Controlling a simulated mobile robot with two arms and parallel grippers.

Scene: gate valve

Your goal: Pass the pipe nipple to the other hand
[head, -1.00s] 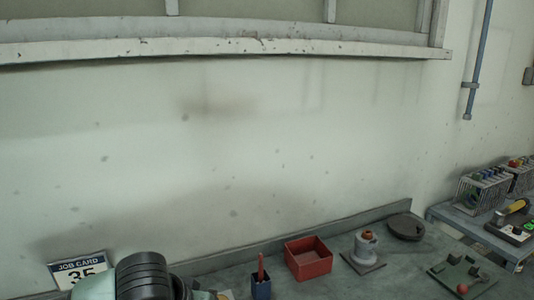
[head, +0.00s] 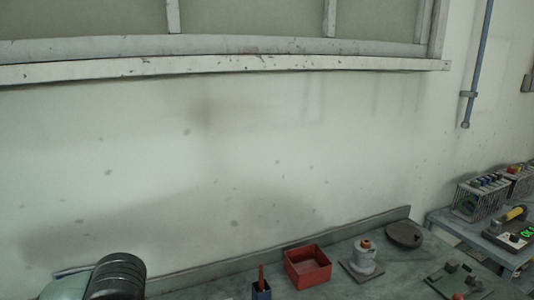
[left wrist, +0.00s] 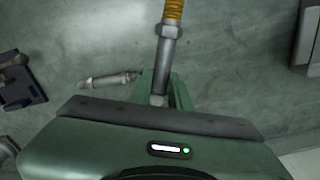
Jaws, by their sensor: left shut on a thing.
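The pipe nipple (left wrist: 165,52) is a grey metal rod with a hex-like collar and a yellow threaded end. It shows in the left wrist view, running from the top edge down to my left gripper (left wrist: 166,88). My left gripper is shut on the lower part of the nipple, with green fingers around it. The yellow end points away from the gripper and is cut off by the frame. In the head view only part of my left arm shows at the bottom left; neither gripper is visible there.
A metal fitting (left wrist: 108,80) and a dark tool (left wrist: 20,85) lie on the grey bench in the left wrist view. In the head view, a red bin (head: 308,268), a flanged valve part (head: 364,258) and a dark disc (head: 404,235) stand along the bench.

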